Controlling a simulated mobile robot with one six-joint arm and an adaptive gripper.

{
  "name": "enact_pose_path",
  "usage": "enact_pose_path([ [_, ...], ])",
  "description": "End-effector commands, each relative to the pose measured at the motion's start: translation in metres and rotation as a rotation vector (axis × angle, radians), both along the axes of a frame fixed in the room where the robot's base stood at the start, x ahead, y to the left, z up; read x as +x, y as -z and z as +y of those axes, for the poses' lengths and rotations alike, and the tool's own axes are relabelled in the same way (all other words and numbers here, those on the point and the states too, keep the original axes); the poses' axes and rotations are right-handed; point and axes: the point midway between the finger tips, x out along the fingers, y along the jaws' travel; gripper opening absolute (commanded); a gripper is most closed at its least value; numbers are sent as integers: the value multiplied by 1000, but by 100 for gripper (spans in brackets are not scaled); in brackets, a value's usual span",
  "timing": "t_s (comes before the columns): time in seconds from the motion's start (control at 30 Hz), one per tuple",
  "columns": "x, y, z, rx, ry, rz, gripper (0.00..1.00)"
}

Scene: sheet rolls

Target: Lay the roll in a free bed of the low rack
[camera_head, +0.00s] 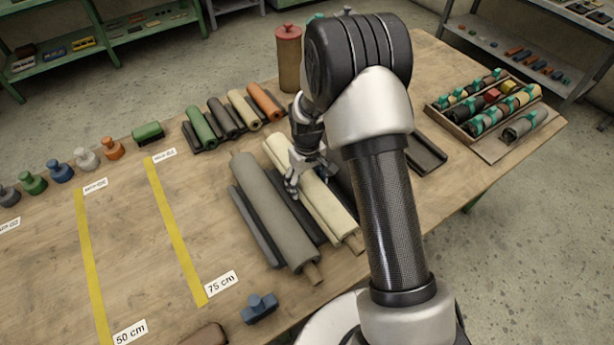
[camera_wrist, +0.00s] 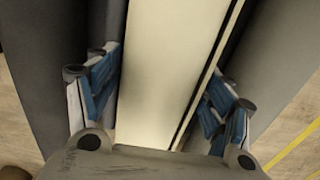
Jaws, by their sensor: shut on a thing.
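My gripper (camera_head: 306,178) is shut around the middle of a long cream roll (camera_head: 329,212). In the wrist view the roll (camera_wrist: 166,60) runs between the blue-padded fingers of my gripper (camera_wrist: 158,98). The low dark rack (camera_head: 257,228) lies under and beside the rolls. A thick grey roll (camera_head: 274,212) lies in it, left of the cream roll and nearly parallel. A dark strip of the rack shows between them. I cannot tell whether the cream roll touches the rack or hangs just above it. My arm hides part of the area to the right.
Several shorter coloured rolls (camera_head: 265,101) lie behind. A red-brown canister (camera_head: 289,62) stands at the back. A dark tray (camera_head: 428,153) and a sectioned box (camera_head: 450,118) are on the right. A blue block (camera_head: 259,308) sits in front. The table is clear around the yellow tape (camera_head: 177,235).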

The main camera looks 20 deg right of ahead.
Motion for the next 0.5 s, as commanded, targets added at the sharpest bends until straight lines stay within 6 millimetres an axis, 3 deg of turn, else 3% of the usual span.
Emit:
enact_pose_path([
  [0.13, 2, 12, 0, 0, 0, -6, 7],
  [0.5, 3, 14, 0, 0, 0, -6, 7],
])
